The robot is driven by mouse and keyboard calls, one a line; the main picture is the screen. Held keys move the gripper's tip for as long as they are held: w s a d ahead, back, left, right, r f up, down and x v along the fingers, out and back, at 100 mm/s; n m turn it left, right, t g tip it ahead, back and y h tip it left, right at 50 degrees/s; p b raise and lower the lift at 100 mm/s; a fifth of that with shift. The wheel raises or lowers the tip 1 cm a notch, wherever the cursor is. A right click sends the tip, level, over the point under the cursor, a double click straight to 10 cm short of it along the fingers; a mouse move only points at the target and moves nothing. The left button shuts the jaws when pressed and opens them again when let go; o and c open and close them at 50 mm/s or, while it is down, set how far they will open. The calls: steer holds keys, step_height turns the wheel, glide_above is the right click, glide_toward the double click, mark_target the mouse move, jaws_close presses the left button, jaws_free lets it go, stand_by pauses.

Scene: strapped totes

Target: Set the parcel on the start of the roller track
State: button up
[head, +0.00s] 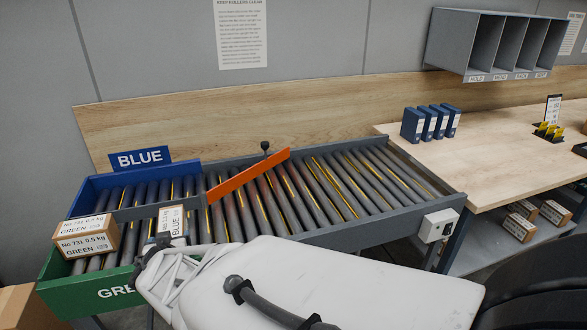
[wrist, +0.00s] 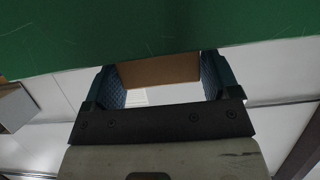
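A brown parcel with a white label reading BLUE (head: 172,222) is on or just above the rollers at the left part of the track, on the near side by the green lane. My gripper (head: 150,258) is at its near side, largely hidden by my own arm. In the wrist view, my two fingers (wrist: 162,82) stand well apart with a brown parcel face (wrist: 160,70) between them. Whether the pads press on it cannot be told. A green wall (wrist: 140,30) hides the upper parts. The roller track (head: 310,195) runs right to a grey end near a white box.
A GREEN-labelled parcel (head: 90,236) sits at the track's left end. An orange diverter arm (head: 248,176) slants across the rollers. A blue lane wall (head: 95,190) stands at the far left. The rollers right of the diverter are clear. A wooden bench (head: 500,145) adjoins the track's right end.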

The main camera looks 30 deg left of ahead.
steer(key=c, duration=1.4)
steer(key=shift+r, duration=0.15)
jaws_close()
steer(key=shift+r, duration=0.2)
step_height(320, 180, up, 18)
steer(key=shift+f, duration=0.2)
